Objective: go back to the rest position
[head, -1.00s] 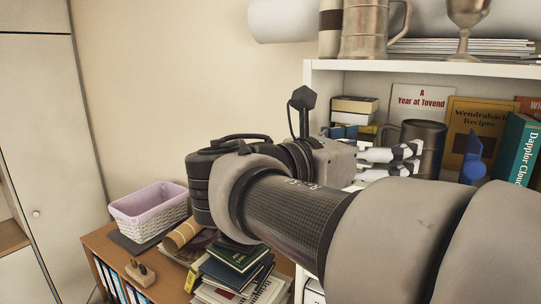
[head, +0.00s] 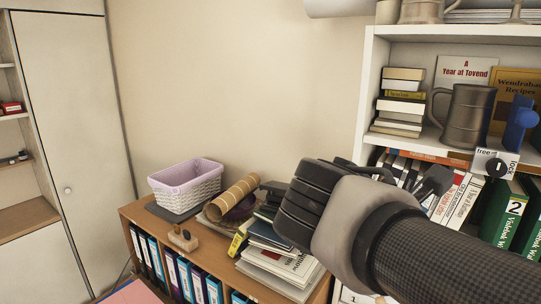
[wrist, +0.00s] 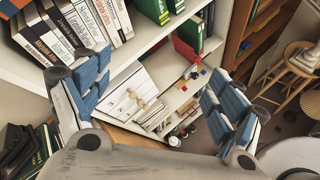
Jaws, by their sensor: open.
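My gripper (wrist: 153,78) shows in the wrist view with its two blue-padded fingers spread wide. It is open and nothing is between the fingers. It points down past the front of the white bookshelf (wrist: 158,50) toward the lower shelves.
A metal tankard (head: 467,117) stands on the bookshelf beside a stack of books (head: 402,108). A low wooden cabinet (head: 187,258) carries a lilac-lined basket (head: 187,187), a cardboard roll (head: 232,197) and stacked books. A wooden stool (wrist: 287,75) stands at right in the wrist view.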

